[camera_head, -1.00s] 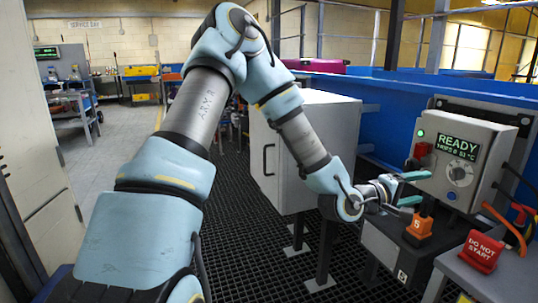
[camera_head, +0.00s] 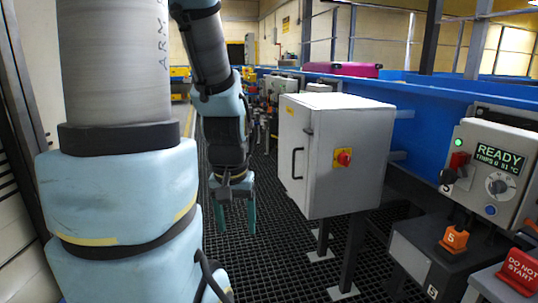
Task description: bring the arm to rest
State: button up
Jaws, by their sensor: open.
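My arm fills the left of the view, with light-blue joints and grey links. Its upper part rises out of the top of the picture and the forearm comes back down. My gripper (camera_head: 236,222) hangs at the end, pointing down over the dark grated floor. Its two teal fingers are apart, with nothing between them. It is to the left of the grey cabinet (camera_head: 353,178) and apart from it.
The cabinet has a red and yellow switch (camera_head: 343,158). At the right are a control box (camera_head: 487,165) reading READY, an orange tag (camera_head: 454,240) and a red DO NOT START sign (camera_head: 521,270). A blue conveyor side (camera_head: 430,135) runs behind. The grated floor (camera_head: 285,262) is clear below the gripper.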

notch_tip(320, 180, up, 14)
jog(key=p, duration=1.2)
jog(key=shift+w+d+p, duration=0.2)
jog(key=shift+p, duration=0.1)
